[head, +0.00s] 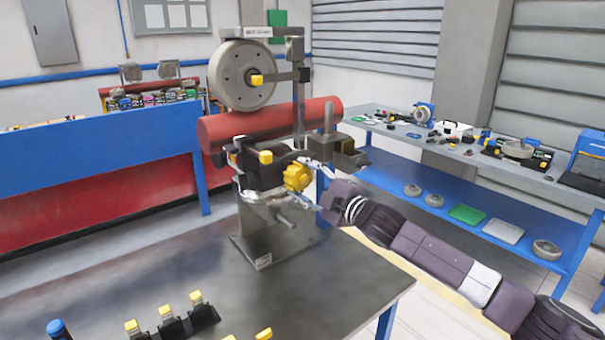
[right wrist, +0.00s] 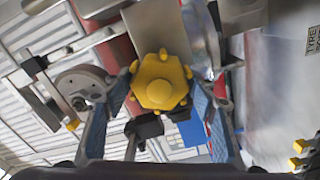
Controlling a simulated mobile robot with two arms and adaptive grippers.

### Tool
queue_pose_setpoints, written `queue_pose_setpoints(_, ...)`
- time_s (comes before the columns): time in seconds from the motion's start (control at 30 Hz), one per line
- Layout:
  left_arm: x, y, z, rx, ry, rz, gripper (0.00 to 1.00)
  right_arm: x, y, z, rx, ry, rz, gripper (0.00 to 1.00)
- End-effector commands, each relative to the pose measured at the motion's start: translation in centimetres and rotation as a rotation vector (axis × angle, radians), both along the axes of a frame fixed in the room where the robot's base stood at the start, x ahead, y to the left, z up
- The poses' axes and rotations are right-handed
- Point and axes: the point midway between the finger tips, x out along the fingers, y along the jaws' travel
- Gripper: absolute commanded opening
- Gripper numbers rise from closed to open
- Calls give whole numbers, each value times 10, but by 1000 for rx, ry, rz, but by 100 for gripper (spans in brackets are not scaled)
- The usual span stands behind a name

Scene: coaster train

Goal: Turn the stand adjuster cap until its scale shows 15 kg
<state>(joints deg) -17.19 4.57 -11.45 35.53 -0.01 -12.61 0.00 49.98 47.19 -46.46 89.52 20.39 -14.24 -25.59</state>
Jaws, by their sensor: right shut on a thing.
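The stand (head: 275,235) is a grey metal fixture upright on the table, with a grey wheel (head: 228,85) and a red cylinder (head: 225,130) on it. The yellow lobed adjuster cap (head: 297,177) is on the stand's near side, and it also shows in the right wrist view (right wrist: 160,82). My right gripper (head: 303,180) reaches in from the right, with its blue-padded fingers (right wrist: 160,95) on either side of the cap, shut on it. I cannot read any scale or number on the cap. My left gripper is not in view.
Small yellow-topped clamps (head: 172,318) and a blue-topped post (head: 58,328) stand at the front of the dark table (head: 150,265). A blue-framed bench (head: 470,150) with tools is at the right. The table left of the stand is clear.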

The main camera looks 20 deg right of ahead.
Motion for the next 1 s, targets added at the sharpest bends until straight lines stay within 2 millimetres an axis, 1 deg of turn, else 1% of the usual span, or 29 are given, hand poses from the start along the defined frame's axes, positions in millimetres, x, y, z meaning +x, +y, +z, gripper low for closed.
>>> queue_pose_setpoints(0.03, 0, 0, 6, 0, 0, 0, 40, 0, 0, -1, -45, -8, -1, 28)
queue_pose_setpoints(0.5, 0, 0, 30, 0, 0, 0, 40, 0, -1, -1, -464, -161, 0, 28)
queue_pose_setpoints(0.8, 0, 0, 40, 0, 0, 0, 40, 0, 0, 0, -700, -248, 1, 28)
queue_pose_setpoints(1.0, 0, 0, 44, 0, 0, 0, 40, 0, 0, -1, -811, -288, 1, 28)
